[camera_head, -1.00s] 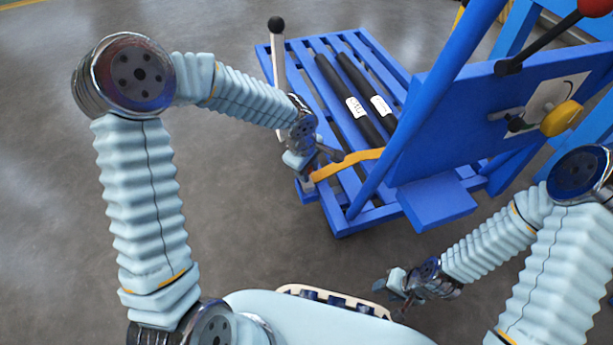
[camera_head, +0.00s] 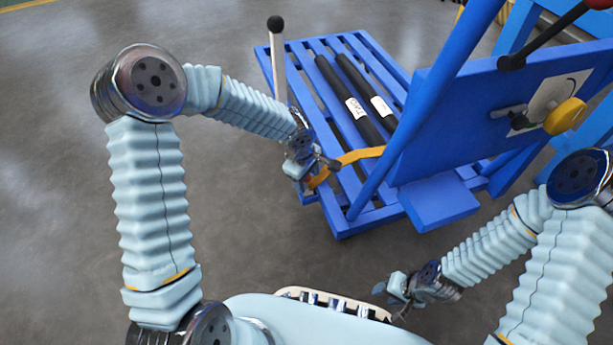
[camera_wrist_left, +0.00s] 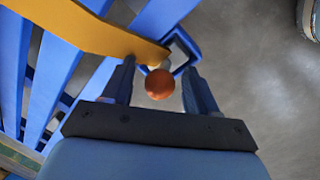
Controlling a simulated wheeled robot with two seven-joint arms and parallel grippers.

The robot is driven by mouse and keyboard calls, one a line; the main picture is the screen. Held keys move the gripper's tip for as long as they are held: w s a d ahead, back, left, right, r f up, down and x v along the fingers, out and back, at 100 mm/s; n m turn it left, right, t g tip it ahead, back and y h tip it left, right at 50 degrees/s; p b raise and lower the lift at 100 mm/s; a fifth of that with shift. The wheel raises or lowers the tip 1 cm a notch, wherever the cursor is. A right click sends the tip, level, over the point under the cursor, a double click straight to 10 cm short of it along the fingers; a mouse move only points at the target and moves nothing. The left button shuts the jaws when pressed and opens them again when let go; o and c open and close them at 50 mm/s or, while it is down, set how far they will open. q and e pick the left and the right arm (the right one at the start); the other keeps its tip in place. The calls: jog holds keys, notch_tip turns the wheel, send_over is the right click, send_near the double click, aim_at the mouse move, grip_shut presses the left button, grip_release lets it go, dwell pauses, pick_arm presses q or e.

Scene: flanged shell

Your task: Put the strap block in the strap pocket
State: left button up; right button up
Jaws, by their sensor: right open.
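The orange strap (camera_head: 358,155) runs from the blue frame to the near left corner of the slatted pallet. In the left wrist view, the strap (camera_wrist_left: 95,32) ends at a small pale piece above a round orange knob (camera_wrist_left: 160,84), apparently the strap block's end. A square blue ring (camera_wrist_left: 183,48), likely the strap pocket, lies just beyond the knob; whether the block is in it I cannot tell. My left gripper (camera_head: 322,172) is open, with its fingers (camera_wrist_left: 160,92) on both sides of the knob and visible gaps. My right gripper (camera_head: 388,290) is open and empty, low near my base.
The blue slatted pallet (camera_head: 341,188) carries two black rolls (camera_head: 355,108) with white labels. A white lever with a black knob (camera_head: 277,55) stands at its left. A blue panel (camera_head: 470,125) with a yellow knob (camera_head: 564,117) rises at right. The floor at left is clear.

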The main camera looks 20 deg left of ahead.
pick_arm(q)
jog(key=shift+r+p, duration=0.3)
jog(key=shift+r, duration=0.1)
notch_tip(320, 180, up, 11)
jog(key=s+p, duration=0.2)
jog(key=shift+a, duration=0.45)
jog(key=shift+o, duration=0.2)
jog(key=shift+s, duration=0.1)
dwell(0.7)
